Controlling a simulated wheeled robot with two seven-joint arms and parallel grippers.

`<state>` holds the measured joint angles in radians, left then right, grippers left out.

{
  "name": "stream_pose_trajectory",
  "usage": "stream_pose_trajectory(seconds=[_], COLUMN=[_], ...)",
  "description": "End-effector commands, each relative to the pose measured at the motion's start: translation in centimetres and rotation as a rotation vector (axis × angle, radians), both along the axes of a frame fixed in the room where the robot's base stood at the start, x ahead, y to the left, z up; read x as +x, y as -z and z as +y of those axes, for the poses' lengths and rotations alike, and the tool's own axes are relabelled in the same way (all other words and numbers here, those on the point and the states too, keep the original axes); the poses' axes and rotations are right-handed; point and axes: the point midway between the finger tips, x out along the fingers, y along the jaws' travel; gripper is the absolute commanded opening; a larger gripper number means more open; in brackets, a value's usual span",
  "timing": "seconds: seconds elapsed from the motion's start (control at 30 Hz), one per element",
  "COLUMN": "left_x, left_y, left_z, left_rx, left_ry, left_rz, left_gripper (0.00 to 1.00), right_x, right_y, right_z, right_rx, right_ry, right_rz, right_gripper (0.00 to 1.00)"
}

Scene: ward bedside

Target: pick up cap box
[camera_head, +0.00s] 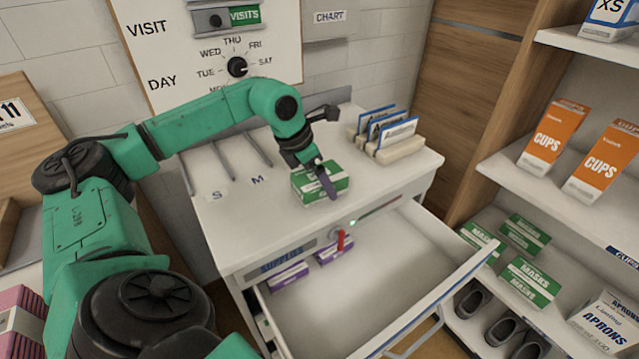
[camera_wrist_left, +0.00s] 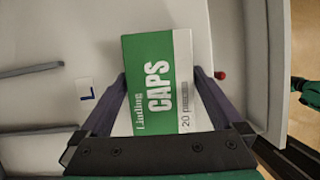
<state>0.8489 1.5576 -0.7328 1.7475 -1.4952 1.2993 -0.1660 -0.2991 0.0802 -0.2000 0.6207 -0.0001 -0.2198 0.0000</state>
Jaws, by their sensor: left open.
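The cap box (camera_head: 313,189) is green and white and lies on top of the white cabinet, near its front edge. In the left wrist view the box (camera_wrist_left: 160,55) shows the word CAPS. My left gripper (camera_head: 322,178) is open and down at the box. Its two dark fingers stand on either side of the box in the left wrist view (camera_wrist_left: 160,78), close to its sides; I cannot tell whether they touch. The fingers hide part of the box in the head view.
A card holder (camera_head: 398,149) stands at the cabinet's back right. Metal dividers (camera_head: 222,160) lie at the left. Shelves at the right hold orange CUPS boxes (camera_head: 552,139) and green MASKS boxes (camera_head: 530,282).

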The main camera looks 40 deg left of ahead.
Motion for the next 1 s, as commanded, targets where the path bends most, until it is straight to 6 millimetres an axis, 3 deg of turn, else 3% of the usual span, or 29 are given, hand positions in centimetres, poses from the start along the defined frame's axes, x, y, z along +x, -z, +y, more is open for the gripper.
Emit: stream_pose_trajectory(seconds=[0.27,0.47,0.83,1.0], left_x=[0.0,0.0,0.1,0.2], left_y=[0.1,0.1,-1.0,-5.0], left_z=[0.0,0.0,0.0,-0.1], left_rx=[0.0,0.0,-0.001,-0.003], left_ry=[0.0,0.0,0.0,0.001], left_rz=[0.0,0.0,-0.003,-0.009], left_gripper=[1.0,0.3,0.3,0.3], right_x=[-0.1,-0.1,-0.2,-0.2], right_y=[0.1,0.1,-0.6,-0.8], right_z=[0.0,0.0,0.0,0.0], right_rx=[0.0,-0.001,-0.001,-0.001], right_ry=[0.0,0.0,0.0,0.0], right_rz=[0.002,0.003,0.003,0.003], right_gripper=[0.5,0.5,0.5,0.5])
